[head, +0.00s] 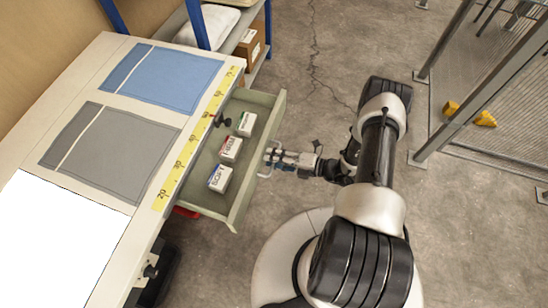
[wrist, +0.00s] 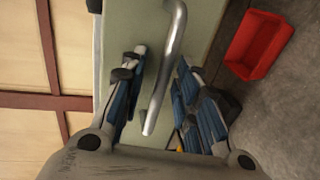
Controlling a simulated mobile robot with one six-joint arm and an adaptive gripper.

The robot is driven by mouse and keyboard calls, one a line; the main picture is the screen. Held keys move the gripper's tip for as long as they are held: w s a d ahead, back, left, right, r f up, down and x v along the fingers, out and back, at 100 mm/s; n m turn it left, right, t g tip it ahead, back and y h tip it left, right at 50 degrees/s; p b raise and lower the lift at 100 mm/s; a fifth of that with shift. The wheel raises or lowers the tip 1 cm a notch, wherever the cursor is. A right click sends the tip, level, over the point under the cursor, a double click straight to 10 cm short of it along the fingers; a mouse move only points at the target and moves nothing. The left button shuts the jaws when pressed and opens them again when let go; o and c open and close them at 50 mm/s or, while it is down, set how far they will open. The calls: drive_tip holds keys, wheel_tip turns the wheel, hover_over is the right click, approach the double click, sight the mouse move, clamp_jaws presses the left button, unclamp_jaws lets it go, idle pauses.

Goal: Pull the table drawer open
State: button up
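The pale green table drawer (head: 236,217) stands out from the right side of the table (head: 121,52), well open, with three small white boxes (head: 220,178) inside. Its metal bar handle (head: 264,174) is on the outer front face; in the wrist view the handle (wrist: 168,70) crosses the drawer front (wrist: 205,25). My gripper (head: 272,157) is at the handle. In the wrist view the fingers of my gripper (wrist: 163,85) stand apart on either side of the bar, with visible gaps, so it appears open around it. Exact contact at the fingertips is unclear.
A blue fabric piece (head: 170,78) and a grey one (head: 110,150) lie on the tabletop beside a yellow ruler strip (head: 185,150). A red bin (wrist: 258,44) shows beyond the drawer front. Blue-posted shelving stands behind.

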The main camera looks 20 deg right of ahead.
drive_tip(key=v, duration=1.2)
drive_tip(key=a+r+n+g+h, duration=0.2)
drive_tip(key=a+r+n+g, duration=0.25)
drive_tip(key=r+n, duration=0.75)
drive_tip(key=a+r+n+g+h, duration=0.1)
drive_tip(key=a+r+n+g, duration=0.2)
drive_tip(key=r+n+g, duration=0.6)
drive_tip(key=s+a+r+n+t+h, duration=0.2)
drive_tip(key=s+r+n+t+h, duration=0.2)
drive_tip(key=r+n, duration=0.6)
drive_tip(key=s+a+r+n+t+h, duration=0.2)
drive_tip(key=s+r+n+t+h, duration=0.2)
drive_tip(key=s+r+n, duration=0.4)
wheel_tip(320, 180, up, 3)
drive_tip(key=n+h, duration=0.1)
drive_tip(key=n, duration=0.3)
drive_tip(key=shift+s+n+t, duration=0.3)
drive_tip(key=shift+t, duration=0.05)
